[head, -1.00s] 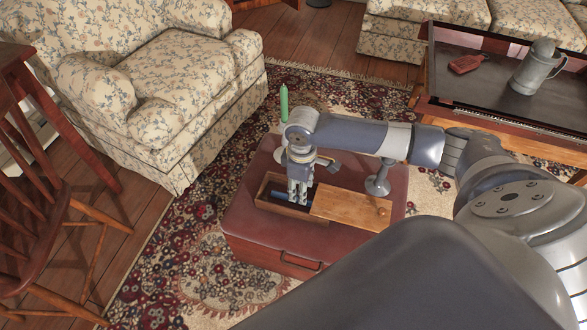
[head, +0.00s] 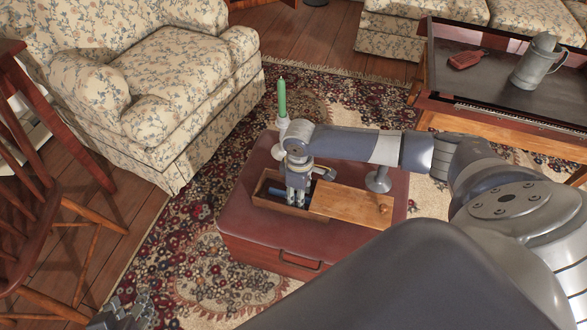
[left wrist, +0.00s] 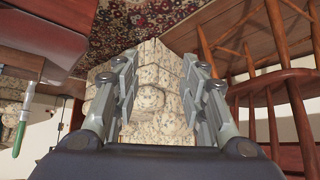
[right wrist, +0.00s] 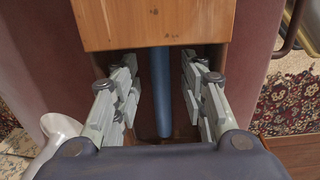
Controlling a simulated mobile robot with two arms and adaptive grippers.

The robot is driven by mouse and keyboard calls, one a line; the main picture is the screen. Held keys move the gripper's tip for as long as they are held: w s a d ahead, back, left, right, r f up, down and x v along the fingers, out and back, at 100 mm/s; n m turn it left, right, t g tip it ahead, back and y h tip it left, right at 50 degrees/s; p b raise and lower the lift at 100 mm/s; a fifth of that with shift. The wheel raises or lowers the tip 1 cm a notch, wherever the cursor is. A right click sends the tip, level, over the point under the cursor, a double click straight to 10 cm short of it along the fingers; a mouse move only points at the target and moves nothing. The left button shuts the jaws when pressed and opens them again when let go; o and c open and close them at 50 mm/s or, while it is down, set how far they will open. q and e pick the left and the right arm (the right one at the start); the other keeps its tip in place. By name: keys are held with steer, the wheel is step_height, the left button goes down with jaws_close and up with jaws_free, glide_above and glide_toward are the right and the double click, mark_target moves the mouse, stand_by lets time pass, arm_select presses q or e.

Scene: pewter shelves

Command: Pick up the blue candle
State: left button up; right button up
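The blue candle (right wrist: 160,92) lies in an open wooden box (head: 290,209) on a dark red chest. In the right wrist view it runs between the fingers of my right gripper (right wrist: 160,85), which is open, with a gap on each side of the candle. In the head view my right gripper (head: 297,197) points down into the box, and its fingers hide part of the candle. My left gripper (head: 127,312) shows at the lower left of the head view, away from the chest. In the left wrist view my left gripper (left wrist: 165,80) is open and empty.
A wooden lid (head: 352,205) covers the box's right part. A green candle (head: 282,97) in a white holder and a grey stand (head: 378,180) are on the chest (head: 270,242). An armchair (head: 150,85), a wooden chair (head: 45,220) and a table with a jug (head: 537,62) stand around.

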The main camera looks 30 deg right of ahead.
steer(key=shift+c, duration=0.5)
jaws_close()
steer(key=shift+r, duration=0.1)
